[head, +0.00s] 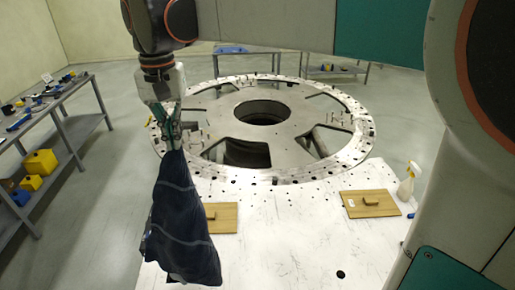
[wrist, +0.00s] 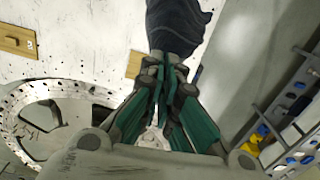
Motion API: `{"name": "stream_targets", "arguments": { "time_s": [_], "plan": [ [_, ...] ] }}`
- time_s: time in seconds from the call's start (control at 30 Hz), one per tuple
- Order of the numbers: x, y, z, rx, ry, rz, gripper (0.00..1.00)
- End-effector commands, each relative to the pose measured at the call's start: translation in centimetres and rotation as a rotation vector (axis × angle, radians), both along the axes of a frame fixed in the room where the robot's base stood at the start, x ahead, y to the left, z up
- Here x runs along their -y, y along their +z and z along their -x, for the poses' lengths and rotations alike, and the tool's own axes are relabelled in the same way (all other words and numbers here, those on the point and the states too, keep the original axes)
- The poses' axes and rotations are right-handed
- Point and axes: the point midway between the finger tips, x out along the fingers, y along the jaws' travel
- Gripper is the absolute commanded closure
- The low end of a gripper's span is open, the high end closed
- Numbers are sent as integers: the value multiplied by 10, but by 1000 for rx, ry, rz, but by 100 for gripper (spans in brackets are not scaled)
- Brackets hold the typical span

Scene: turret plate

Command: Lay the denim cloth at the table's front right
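The dark blue denim cloth (head: 180,225) hangs in folds from my gripper (head: 172,142) at the left side of the white table (head: 285,245) in the head view. My gripper is shut on the cloth's top end; in the wrist view the cloth (wrist: 175,25) shows beyond the closed fingers (wrist: 165,85). The cloth's lower end is over the table's left front part; I cannot tell whether it touches the surface.
A second wooden board (head: 220,217) lies partly behind the cloth. The large round turret plate (head: 300,172) with openings stands at the back. A shelf (head: 62,120) with tools and yellow bins is at the left. The table's middle front is bare.

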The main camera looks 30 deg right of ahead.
Motion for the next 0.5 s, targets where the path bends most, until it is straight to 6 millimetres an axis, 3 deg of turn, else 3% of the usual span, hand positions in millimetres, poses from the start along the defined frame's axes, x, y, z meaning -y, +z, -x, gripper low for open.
{"name": "stream_targets", "arguments": {
  "time_s": [0.03,0.2,0.5],
  "plan": [
    [0,-14,2,0,1,0,100],
    [0,-45,2,0,1,0,100],
    [0,-76,2,0,2,0,100]
  ]
}}
